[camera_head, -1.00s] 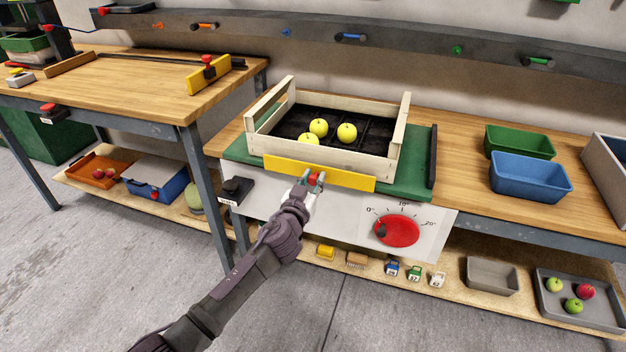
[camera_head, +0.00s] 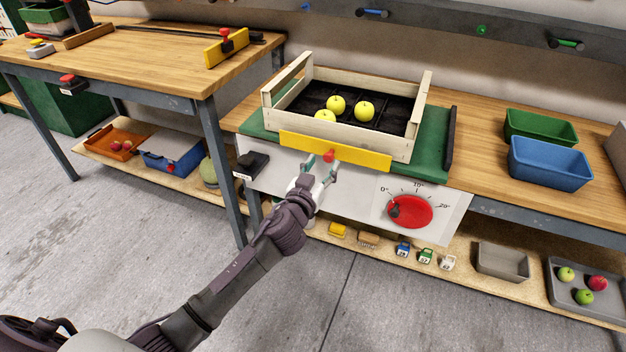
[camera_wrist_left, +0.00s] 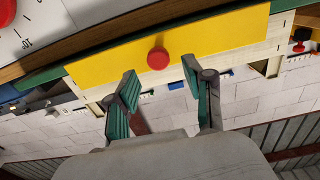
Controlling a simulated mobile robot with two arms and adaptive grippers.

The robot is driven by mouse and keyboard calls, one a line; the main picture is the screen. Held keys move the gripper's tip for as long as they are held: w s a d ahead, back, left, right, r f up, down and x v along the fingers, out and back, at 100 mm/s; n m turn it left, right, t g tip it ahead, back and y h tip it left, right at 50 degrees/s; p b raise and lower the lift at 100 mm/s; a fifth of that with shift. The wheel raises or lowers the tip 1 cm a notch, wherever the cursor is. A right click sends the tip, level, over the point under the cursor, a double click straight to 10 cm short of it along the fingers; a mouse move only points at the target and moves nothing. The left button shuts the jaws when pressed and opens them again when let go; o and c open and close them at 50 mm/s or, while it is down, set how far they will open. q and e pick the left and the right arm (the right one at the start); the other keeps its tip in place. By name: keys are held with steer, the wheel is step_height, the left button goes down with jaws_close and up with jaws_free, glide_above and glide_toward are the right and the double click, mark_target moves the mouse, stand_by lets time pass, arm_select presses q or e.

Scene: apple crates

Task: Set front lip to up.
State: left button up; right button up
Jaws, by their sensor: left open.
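The front lip is a yellow bar (camera_head: 355,151) with a red knob (camera_head: 328,155) at its middle. It runs along the front edge of the green platform (camera_head: 432,150) and overlaps the low front of the wooden crate (camera_head: 368,138) in the picture. My left gripper (camera_head: 322,170) is open just in front of and below the knob. In the left wrist view, the yellow bar (camera_wrist_left: 215,38) and red knob (camera_wrist_left: 158,59) lie beyond the parted fingertips (camera_wrist_left: 160,77), with nothing between them. The right gripper is not in view.
The crate holds yellow apples (camera_head: 364,111). A red dial (camera_head: 410,212) is on the white front panel, and a black box (camera_head: 251,165) is at its left. Blue (camera_head: 550,164) and green (camera_head: 541,127) bins stand right. Open floor lies in front.

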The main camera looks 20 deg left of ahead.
arm_select(q)
steer(key=s, duration=0.7)
steer(key=shift+s+a, duration=0.15)
steer(key=shift+s, duration=0.05)
steer(key=s+a+f+g, duration=0.1)
steer(key=s+f+g, duration=0.3)
steer(key=s+f, duration=0.5)
steer(key=s+a+f+g+y, duration=0.1)
steer(key=s+f+g, duration=0.35)
steer(key=f, duration=0.85)
steer(key=s+f+g, duration=0.3)
steer(key=s+f, duration=0.4)
steer(key=f, duration=0.4)
steer(key=s+d+f+m+g, duration=0.1)
steer(key=s+f+g, duration=0.15)
steer(key=s, duration=0.35)
steer(key=s+d+f+m+g, duration=0.1)
steer(key=s+f+g, duration=0.1)
steer(key=s+f, duration=0.3)
steer(key=s+a+g+p, duration=0.1)
steer(key=s+a+p, duration=0.2)
steer(key=s+p, duration=1.3)
steer(key=shift+s, duration=1)
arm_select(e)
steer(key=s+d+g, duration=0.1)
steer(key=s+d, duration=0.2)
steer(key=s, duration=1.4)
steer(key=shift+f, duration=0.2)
